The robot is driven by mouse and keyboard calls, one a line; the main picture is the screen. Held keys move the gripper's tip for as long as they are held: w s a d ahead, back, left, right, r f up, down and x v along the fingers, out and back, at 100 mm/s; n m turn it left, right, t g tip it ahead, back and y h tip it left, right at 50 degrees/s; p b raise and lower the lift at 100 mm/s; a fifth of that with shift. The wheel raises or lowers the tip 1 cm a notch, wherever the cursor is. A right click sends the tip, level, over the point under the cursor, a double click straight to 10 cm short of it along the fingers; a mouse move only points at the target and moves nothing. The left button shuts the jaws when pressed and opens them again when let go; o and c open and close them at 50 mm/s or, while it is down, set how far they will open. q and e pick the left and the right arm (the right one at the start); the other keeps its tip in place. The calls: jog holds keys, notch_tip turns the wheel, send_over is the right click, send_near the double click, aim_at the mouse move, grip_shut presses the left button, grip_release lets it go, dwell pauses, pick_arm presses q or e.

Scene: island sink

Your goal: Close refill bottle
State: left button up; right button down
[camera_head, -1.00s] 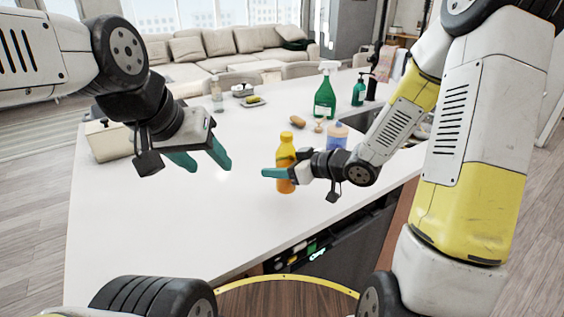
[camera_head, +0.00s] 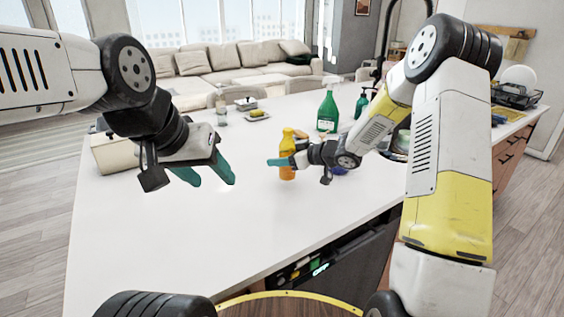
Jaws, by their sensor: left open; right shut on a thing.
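The refill bottle, orange with a yellow top (camera_head: 288,141), stands upright on the white island counter in the middle of the head view. My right gripper (camera_head: 280,162) is shut on the bottle at its middle, with a teal finger across its front. My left gripper (camera_head: 209,172) is open and empty, left of the bottle and apart from it, above the counter. Whether the bottle's mouth is capped is too small to tell.
A green spray bottle (camera_head: 328,110) and a green pump bottle (camera_head: 361,103) stand behind. A beige box (camera_head: 112,153) is at the left. A soap dish (camera_head: 258,115) lies further back. The white counter front (camera_head: 190,235) is clear.

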jog(key=shift+w+f, duration=0.2)
jog(key=shift+f, duration=0.7)
jog(key=shift+w+f, duration=0.2)
jog(key=shift+f, duration=0.7)
jog(key=shift+f, duration=0.1)
jog(key=c, duration=0.6)
grip_release()
jog(key=shift+d, duration=0.15)
jog(key=v, duration=1.2)
